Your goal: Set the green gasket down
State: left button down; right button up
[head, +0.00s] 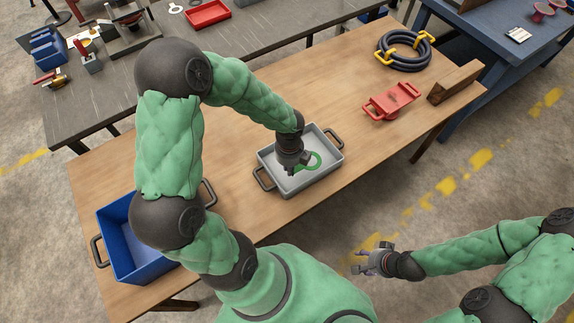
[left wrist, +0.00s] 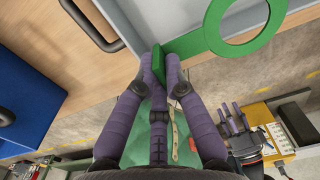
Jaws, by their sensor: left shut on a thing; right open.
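The green gasket (head: 320,159) is a flat ring with a straight tab ending in a thicker block; it also shows in the left wrist view (left wrist: 186,42). My left gripper (head: 291,169) points down into the grey tray (head: 318,181). Its purple fingers (left wrist: 163,62) are shut on the block end of the gasket, with the ring reaching out to the right. The gasket is over the tray; I cannot tell whether it touches the floor of the tray. My right gripper (head: 370,262) is open and empty, off the table's front edge.
A blue bin (head: 118,240) stands on the wooden table (head: 232,205) left of the tray. A red part (head: 391,101), a dark coiled hose with yellow clips (head: 404,51) and a wooden block (head: 455,82) lie at the right. The wood between tray and red part is clear.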

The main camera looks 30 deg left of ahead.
pick_arm(q)
jog(key=w+a+f, duration=0.1)
jog(key=f, duration=0.1)
jog(key=w+a+f+b, duration=0.1)
jog(key=f, duration=0.1)
jog(key=w+a+f+b, duration=0.1)
jog(key=w+a+f, duration=0.1)
jog(key=shift+w+a+f+b, duration=0.1)
jog(key=shift+f+b, duration=0.3)
jog(key=shift+f, duration=0.5)
jog(key=shift+w+a+f+b, duration=0.1)
jog(key=shift+f+b, duration=0.25)
jog(key=shift+f, duration=0.5)
jog(key=shift+f, duration=0.2)
jog(key=c, duration=1.3)
grip_release()
jog(key=shift+r, duration=0.1)
notch_tip(320, 180, up, 12)
jog(key=p, duration=0.4)
jog(key=shift+r, duration=0.1)
